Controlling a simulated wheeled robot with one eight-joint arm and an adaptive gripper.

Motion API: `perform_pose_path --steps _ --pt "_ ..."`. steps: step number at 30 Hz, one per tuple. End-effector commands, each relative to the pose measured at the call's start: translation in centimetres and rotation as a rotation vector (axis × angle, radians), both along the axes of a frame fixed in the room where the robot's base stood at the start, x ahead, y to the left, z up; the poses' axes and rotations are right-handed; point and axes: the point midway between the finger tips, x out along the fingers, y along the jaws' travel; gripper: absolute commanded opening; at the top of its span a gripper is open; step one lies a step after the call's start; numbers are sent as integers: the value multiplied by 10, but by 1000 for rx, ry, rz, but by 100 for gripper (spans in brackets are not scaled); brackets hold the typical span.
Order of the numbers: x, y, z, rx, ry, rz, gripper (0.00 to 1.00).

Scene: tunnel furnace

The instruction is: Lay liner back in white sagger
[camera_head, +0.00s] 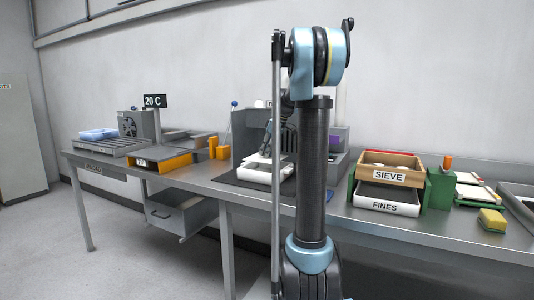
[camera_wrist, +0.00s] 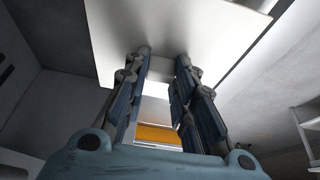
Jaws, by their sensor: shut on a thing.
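My gripper (camera_head: 266,148) points down over the white sagger, partly hidden by my arm in the head view. In the wrist view my gripper (camera_wrist: 162,58) has its fingers on a flat white sheet, the liner (camera_wrist: 115,38), with a gap between the fingers. It is shut on the liner. The white sagger (camera_head: 257,175) is a low white tray on a dark mat, under my gripper. In the head view the liner (camera_head: 257,158) is a thin pale edge just above the sagger. I cannot tell whether they touch.
A grey box-like unit (camera_head: 250,128) stands behind the sagger. Orange blocks (camera_head: 219,150) and an orange-fronted slab (camera_head: 172,164) lie to the left. The SIEVE box (camera_head: 389,174) and FINES tray (camera_head: 388,205) stand in a green frame at right. A yellow sponge (camera_head: 491,220) lies farther right.

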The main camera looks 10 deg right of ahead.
Motion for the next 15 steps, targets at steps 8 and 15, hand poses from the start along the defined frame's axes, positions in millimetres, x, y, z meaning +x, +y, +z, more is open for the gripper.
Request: perform_pose_path --steps 8,15 --pt "0 0 -13 0 0 0 4" --pt "0 0 -32 0 0 1 4"
